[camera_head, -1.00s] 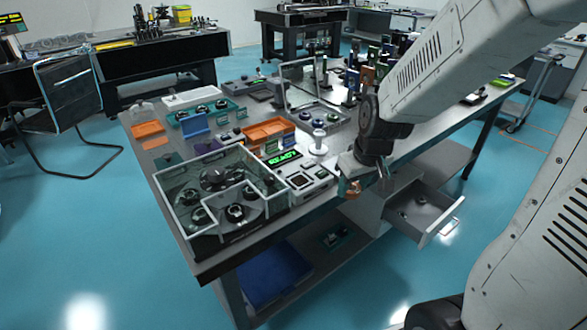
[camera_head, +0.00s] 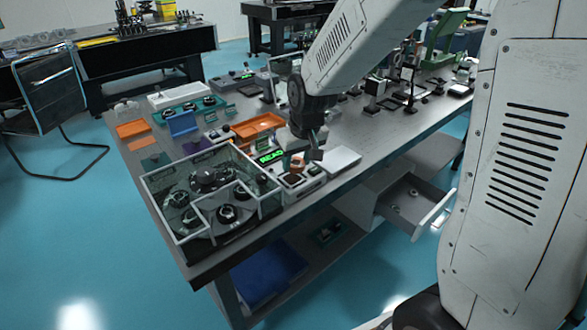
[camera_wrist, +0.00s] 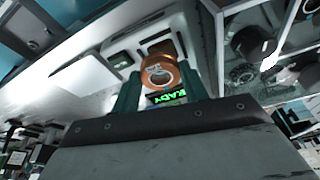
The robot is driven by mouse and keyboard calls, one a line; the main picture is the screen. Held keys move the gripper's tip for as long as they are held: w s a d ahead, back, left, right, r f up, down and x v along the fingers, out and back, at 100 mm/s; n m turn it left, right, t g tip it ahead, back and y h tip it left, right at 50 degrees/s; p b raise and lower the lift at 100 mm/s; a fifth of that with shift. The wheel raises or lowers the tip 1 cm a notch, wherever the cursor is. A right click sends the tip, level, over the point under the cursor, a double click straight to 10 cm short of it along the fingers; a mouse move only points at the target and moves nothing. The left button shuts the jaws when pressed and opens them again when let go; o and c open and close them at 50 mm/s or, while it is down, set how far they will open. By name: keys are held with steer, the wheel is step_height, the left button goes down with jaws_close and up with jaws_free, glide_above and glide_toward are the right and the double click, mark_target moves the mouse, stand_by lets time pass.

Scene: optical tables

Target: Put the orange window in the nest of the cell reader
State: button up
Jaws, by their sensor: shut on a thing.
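The orange window (camera_wrist: 160,73), a small ring-shaped piece with a paler centre, is between the two dark green fingers of my gripper (camera_wrist: 160,82) in the wrist view. My gripper is shut on it. The cell reader (camera_head: 293,180) is a pale box near the table's front edge, with a lit green display (camera_head: 270,157). In the head view my gripper (camera_head: 298,162) is over or just behind the reader. In the wrist view the green display (camera_wrist: 166,97) shows behind the window. The reader's nest is partly hidden, and I cannot tell the gap to it.
A clear-walled enclosure (camera_head: 178,181) with dark round parts stands left of the reader. A flat white box (camera_head: 341,160) lies to the right. An orange tray (camera_head: 257,124) is behind. An open drawer (camera_head: 418,203) juts out below the table's front edge.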

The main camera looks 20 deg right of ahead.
mark_target(294, 163)
steer(key=shift+w+a, duration=0.2)
steer(key=shift+w, duration=0.05)
steer(key=x, duration=0.3)
steer(key=shift+s+a+f, duration=0.1)
steer(key=shift+f, duration=0.3)
steer(key=o, duration=1)
steer(key=v, duration=1)
steer(key=shift+r, duration=0.35)
steer(key=s+d+r+g, duration=0.1)
steer(key=s+r, duration=0.2)
steer(key=s, duration=1)
steer(key=s+d+r+m+g, duration=0.1)
steer(key=s+r, duration=0.3)
steer(key=s, duration=1)
steer(key=shift+d, duration=0.45)
